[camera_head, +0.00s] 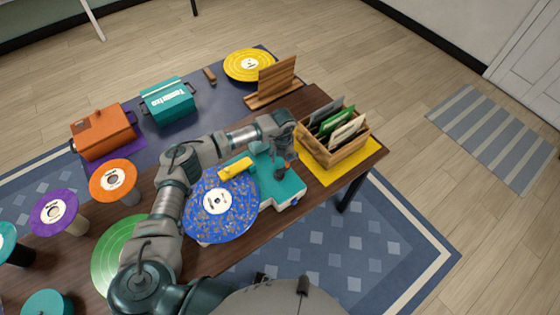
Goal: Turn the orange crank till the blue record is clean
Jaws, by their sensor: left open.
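The blue record (225,228) lies on the teal record cleaner (287,189) in the middle of the table. Its surface is speckled with many small brownish and pale specks around a white label. A yellow arm (237,168) reaches over its far edge. My left arm comes in from the lower left and bends over the cleaner. My left gripper (285,166) points down at the cleaner's right part and is open. A small orange bit shows beside its fingers, likely the crank, mostly hidden by the gripper. I cannot tell whether they touch. My right gripper is not in view.
A wooden crate (352,154) of record sleeves stands close right of the gripper on a yellow mat. A wooden rack (262,98) and yellow record (249,65) are behind. Orange (102,134) and teal (167,101) boxes stand far left. A green record (115,250) lies left, partly behind my arm.

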